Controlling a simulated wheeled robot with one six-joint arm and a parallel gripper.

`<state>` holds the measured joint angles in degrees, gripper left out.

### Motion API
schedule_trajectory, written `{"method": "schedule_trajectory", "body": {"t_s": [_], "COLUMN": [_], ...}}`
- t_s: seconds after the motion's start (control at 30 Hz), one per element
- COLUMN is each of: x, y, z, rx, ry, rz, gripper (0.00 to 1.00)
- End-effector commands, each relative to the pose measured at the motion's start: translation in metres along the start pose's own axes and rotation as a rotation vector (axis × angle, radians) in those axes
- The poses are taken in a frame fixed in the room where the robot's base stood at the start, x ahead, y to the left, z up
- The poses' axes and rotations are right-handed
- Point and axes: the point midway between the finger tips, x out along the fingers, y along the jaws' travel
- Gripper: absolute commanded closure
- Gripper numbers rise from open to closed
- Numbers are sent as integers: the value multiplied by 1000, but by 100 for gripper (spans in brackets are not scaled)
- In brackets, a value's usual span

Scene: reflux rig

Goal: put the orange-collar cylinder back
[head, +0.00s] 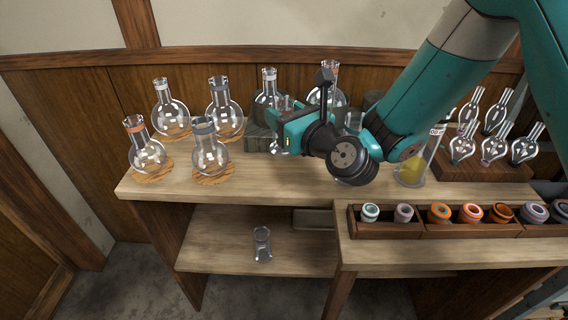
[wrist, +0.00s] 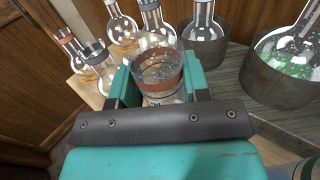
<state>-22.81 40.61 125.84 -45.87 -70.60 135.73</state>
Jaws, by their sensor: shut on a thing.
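My gripper (head: 286,128) is in front of the grey blocks near the middle of the upper bench, above the wood. In the wrist view its two teal fingers (wrist: 160,84) are shut on a clear glass cylinder with an orange-brown collar (wrist: 161,70). The cylinder's open mouth faces up towards the wrist camera. In the head view the cylinder's rim (head: 284,103) shows just above the gripper, and the rest is mostly covered. I cannot tell whether its base touches anything.
Several round flasks (head: 210,150) stand on wooden rings at left, one with an orange collar (head: 147,153). A cylinder with yellow liquid (head: 411,172) stands right of my wrist. A small glass vessel (head: 262,245) stands on the lower shelf. Coloured rings fill a front tray (head: 385,228).

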Motion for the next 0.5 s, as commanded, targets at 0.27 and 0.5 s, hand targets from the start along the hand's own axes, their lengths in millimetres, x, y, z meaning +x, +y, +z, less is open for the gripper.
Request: {"method": "schedule_trajectory", "body": {"t_s": [0.27, 0.5], "x": [0, 0], "y": [0, 0], "z": [-31, -60], "rx": [1, 1], "ry": [-1, 0], "rz": [0, 0], "gripper": [88, 88]}}
